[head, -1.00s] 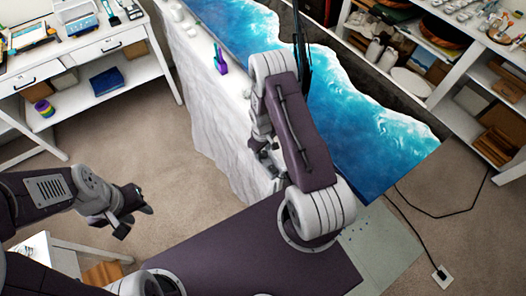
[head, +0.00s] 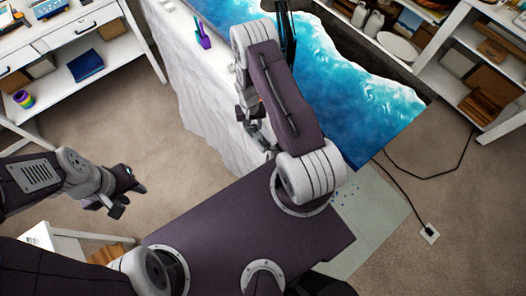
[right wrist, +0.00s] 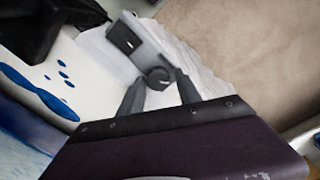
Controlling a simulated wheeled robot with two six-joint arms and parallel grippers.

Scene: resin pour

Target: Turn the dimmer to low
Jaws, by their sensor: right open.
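In the right wrist view a dark round dimmer knob (right wrist: 158,78) sits on a pale grey panel (right wrist: 148,58), which also carries a black square part (right wrist: 124,38). My right gripper (right wrist: 160,90) is open. Its two fingers point at the knob, one to each side of it; I cannot tell whether they touch it. In the head view my right gripper (head: 260,138) hangs beside the white side of the table, and the knob is hidden there. My left gripper (head: 127,192) is over the floor at the left, away from the table; its jaw opening is unclear.
The table has a blue wave-patterned top (head: 370,105) and a rough white side (head: 205,110). A purple object (head: 203,37) stands near its edge. A white desk (head: 75,35) is at upper left, shelves (head: 465,65) at upper right. Carpet between desk and table is clear.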

